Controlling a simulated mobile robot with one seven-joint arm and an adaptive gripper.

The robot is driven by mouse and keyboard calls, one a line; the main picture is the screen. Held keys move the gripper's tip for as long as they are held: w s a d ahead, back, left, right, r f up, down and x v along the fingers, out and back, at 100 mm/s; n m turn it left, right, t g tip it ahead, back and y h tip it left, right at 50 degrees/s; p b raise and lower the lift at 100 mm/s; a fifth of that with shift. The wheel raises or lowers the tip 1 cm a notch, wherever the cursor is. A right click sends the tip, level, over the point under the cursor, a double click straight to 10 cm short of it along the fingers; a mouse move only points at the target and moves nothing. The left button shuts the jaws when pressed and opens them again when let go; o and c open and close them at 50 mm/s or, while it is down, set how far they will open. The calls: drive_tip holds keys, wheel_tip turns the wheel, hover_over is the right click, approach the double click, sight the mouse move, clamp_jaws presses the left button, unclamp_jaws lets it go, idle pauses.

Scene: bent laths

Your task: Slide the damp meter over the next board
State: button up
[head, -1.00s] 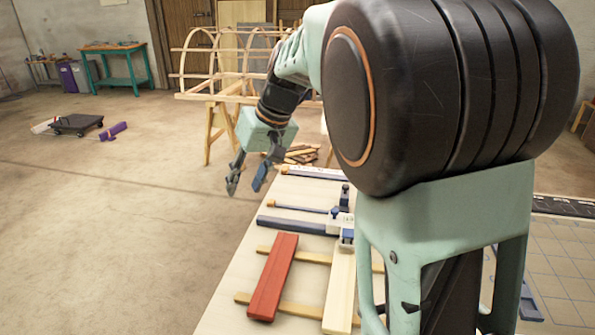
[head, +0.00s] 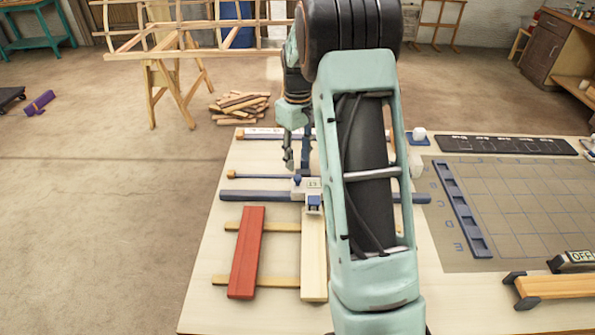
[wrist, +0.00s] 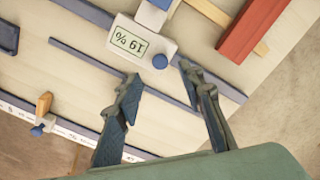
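The damp meter (head: 309,188) is a white box on a long blue rail (head: 252,196), with a blue knob (head: 297,181). Its blue-and-white front part reaches the far end of a pale board (head: 314,262). In the wrist view the meter (wrist: 132,42) reads 19 %. A red board (head: 246,252) lies left of the pale one, with a gap between; both rest across two wooden strips. My gripper (head: 297,163) is open and empty, just beyond the meter. In the wrist view its fingertips (wrist: 160,75) are spread on either side of the knob's line, apparently apart from it.
A thinner blue bar with a wooden knob (head: 231,174) and a marked strip (head: 262,134) lie farther back. My arm hides part of the table right of the pale board.

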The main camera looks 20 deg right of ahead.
sight(298, 177)
wheel_tip(298, 177, down, 7)
drive_tip(key=shift+r, duration=0.2)
clamp_jaws()
idle(0.3)
